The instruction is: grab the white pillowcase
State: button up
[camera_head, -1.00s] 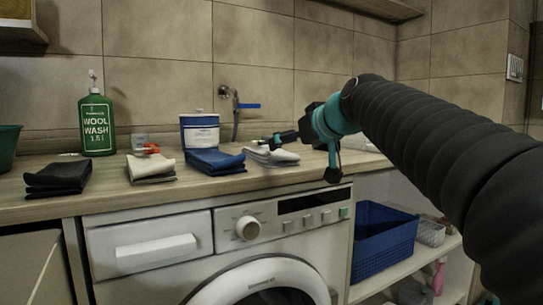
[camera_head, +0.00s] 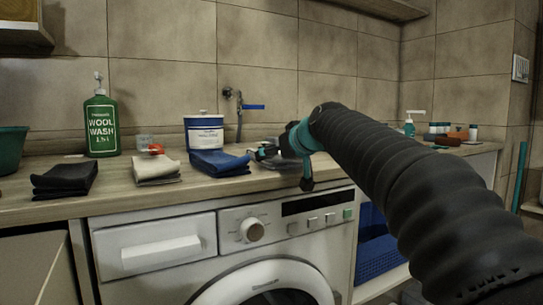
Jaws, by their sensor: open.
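A folded white-grey cloth (camera_head: 281,164), which looks like the white pillowcase, lies on the wooden counter right of the folded blue cloth. It is largely hidden behind and under my gripper and looks shaded. My gripper (camera_head: 262,153) is open, low over this cloth, pointing left toward the blue cloth. I cannot tell whether its fingers touch the fabric. A folded cream cloth (camera_head: 156,168) lies farther left on the counter.
The blue cloth (camera_head: 218,162) lies close left of my gripper, before a white-and-blue tub (camera_head: 204,133). A black cloth (camera_head: 65,180) and green wool wash bottle (camera_head: 100,125) stand left. A tap (camera_head: 238,110) is behind. A washing machine (camera_head: 225,245) sits below.

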jog(key=c, duration=1.1)
jog(key=shift+c, duration=0.3)
jog(key=shift+r, duration=0.15)
